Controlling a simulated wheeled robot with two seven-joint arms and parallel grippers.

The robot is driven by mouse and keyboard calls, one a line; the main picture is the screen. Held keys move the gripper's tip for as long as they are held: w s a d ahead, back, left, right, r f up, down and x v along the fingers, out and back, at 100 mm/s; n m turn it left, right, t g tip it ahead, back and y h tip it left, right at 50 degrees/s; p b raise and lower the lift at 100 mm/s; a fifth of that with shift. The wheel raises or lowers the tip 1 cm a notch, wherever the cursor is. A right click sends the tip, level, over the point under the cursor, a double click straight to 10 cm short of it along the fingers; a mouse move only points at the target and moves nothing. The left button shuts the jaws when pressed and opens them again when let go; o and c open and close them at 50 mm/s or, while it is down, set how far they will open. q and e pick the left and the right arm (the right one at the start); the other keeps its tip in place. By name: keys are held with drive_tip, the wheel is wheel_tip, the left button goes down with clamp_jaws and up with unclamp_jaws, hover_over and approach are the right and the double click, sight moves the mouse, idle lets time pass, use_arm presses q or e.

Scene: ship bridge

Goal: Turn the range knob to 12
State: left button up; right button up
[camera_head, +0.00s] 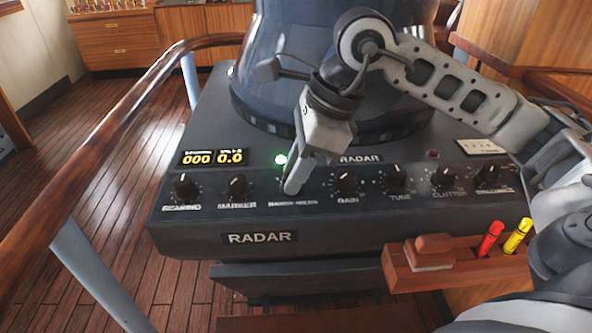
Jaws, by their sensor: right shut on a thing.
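The radar console (190,229) fills the middle of the view, with a row of black knobs along its front. My right gripper (293,186) reaches down from above and is shut on the third knob from the left. That knob is the range knob by its place and partly readable label; the fingers hide it, so its pointer and setting cannot be read. The bearing knob (184,187) and marker knob (238,186) stand to its left, the gain knob (346,183) to its right. My left gripper is not in view.
Tune (398,178), clutter (443,177) and another knob (488,174) continue rightward. A wooden holder (400,271) with red (490,239) and yellow (517,236) markers is front right. A wooden rail (85,172) runs left.

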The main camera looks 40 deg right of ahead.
idle(0.4)
drive_tip(key=o, duration=1)
drive_tip(key=shift+r, duration=0.15)
drive_tip(key=p+v, duration=0.1)
drive_tip(key=v, duration=1.4)
drive_tip(key=shift+s+d+r, duration=0.15)
drive_tip(key=shift+s+r, duration=0.1)
drive_tip(key=shift+r, duration=0.1)
